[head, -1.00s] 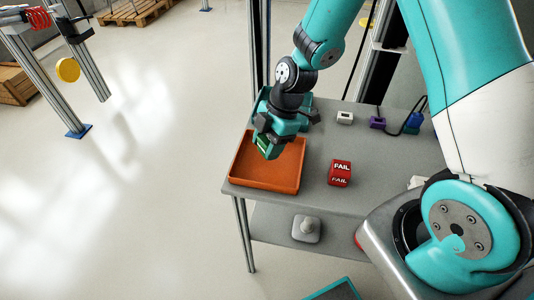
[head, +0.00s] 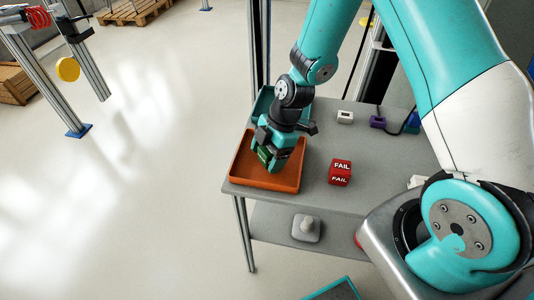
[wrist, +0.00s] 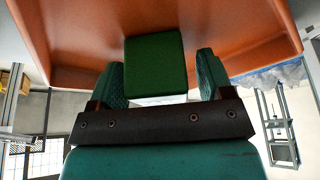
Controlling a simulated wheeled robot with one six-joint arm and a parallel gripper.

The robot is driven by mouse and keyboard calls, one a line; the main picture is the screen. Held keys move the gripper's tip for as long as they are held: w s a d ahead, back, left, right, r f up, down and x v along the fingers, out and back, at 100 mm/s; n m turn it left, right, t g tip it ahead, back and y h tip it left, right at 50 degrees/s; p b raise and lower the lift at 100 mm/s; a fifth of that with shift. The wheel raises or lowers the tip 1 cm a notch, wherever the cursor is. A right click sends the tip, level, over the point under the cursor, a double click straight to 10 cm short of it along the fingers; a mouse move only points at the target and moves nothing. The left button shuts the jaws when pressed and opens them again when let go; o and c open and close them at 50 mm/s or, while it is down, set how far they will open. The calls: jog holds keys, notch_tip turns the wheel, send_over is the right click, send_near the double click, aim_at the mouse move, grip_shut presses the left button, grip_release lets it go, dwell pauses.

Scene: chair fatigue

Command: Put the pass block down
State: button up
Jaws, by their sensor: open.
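The green pass block (head: 264,154) is in the orange tray (head: 250,180), between the fingers of my gripper (head: 268,162). In the wrist view the green block (wrist: 156,64) shows between the two teal fingers, with a gap on each side, against the orange tray (wrist: 60,40). My gripper is open around the block and reaches down into the tray. The block's underside is hidden, so I cannot tell how it rests. The red fail block (head: 340,172) stands on the grey table to the right of the tray.
A teal tray (head: 264,104) lies behind the orange one. The table (head: 310,185) is clear around the red block.

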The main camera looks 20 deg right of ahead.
jog(key=s+v, duration=0.1)
jog(key=v, duration=1.1)
jog(key=s+a+r+m, duration=0.4)
jog(key=s+r+m, duration=0.2)
jog(key=s, duration=0.3)
jog(key=s+a+r+m, duration=0.4)
jog(key=s+r+m, duration=0.2)
jog(key=s+r, duration=0.2)
jog(key=shift+s+a+r+m+t+b, duration=0.3)
jog(key=shift+s+r+m+b, duration=0.05)
jog(key=shift+s+m, duration=0.05)
jog(key=shift+r+p, duration=0.35)
jog(key=shift+p, duration=0.05)
